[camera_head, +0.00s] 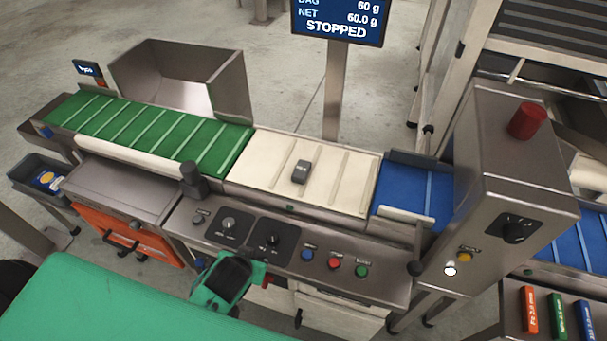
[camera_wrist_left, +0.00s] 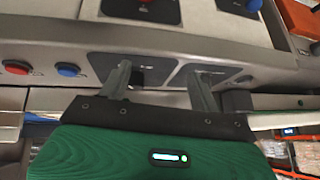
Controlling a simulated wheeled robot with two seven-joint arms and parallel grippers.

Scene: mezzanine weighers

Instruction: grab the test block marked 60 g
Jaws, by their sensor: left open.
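A small dark grey block (camera_head: 301,171) with a light marking on top, too small to read, sits on the cream belt section (camera_head: 262,171) in the head view. It is the only block on that belt. My left gripper (camera_head: 236,258) is low in front of the control panel, nearer to me than the belt and to the left of the block, not touching it. In the left wrist view its two fingers (camera_wrist_left: 159,82) are apart with nothing between them, facing the panel. The block is not in the wrist view. My right gripper is in neither view.
The control panel (camera_head: 300,241) with knobs and buttons lies between my gripper and the belt. A dark upright post (camera_head: 192,182) stands left of the block. A green belt (camera_head: 150,133) and a blue belt (camera_head: 405,190) flank the cream one.

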